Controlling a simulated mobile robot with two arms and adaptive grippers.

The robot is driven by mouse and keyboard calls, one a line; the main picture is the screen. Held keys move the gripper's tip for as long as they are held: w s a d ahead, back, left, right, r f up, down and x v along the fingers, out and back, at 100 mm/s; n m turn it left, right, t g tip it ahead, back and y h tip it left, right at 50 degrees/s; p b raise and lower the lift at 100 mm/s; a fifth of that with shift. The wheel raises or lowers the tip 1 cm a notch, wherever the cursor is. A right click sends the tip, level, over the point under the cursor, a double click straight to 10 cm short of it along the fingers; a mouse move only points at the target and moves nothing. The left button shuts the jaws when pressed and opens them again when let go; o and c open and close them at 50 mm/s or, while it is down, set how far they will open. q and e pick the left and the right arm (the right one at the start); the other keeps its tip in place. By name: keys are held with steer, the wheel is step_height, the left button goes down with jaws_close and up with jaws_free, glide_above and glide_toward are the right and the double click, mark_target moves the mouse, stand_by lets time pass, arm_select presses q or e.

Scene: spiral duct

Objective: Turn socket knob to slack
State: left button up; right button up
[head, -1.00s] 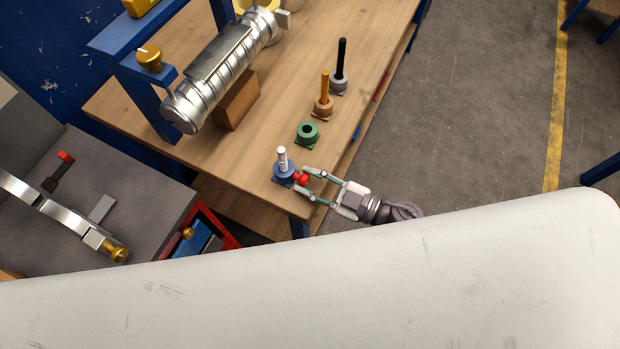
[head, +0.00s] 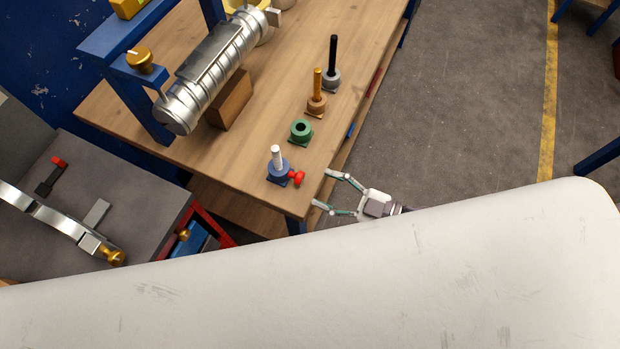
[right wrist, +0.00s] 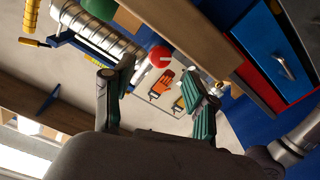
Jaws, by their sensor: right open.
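The red socket knob (head: 297,177) sticks out from the right side of a blue socket (head: 277,172) near the front corner of the wooden bench. A white pin (head: 277,155) stands upright in that socket. My right gripper (head: 322,188) is open and empty, just right of the knob and apart from it, past the bench edge. In the right wrist view the red knob (right wrist: 160,56) shows beyond and between the open fingers (right wrist: 158,84). A pale line marks its face. My left gripper is not seen.
Green (head: 301,131), orange (head: 317,100) and grey (head: 332,78) sockets stand in a row behind on the bench. A silver spiral duct (head: 212,72) lies to the left near a wooden block (head: 230,101). Grey floor (head: 460,130) is clear to the right.

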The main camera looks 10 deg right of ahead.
steer(key=v, duration=0.6)
steer(key=shift+d, duration=0.2)
steer(key=shift+s, duration=0.15)
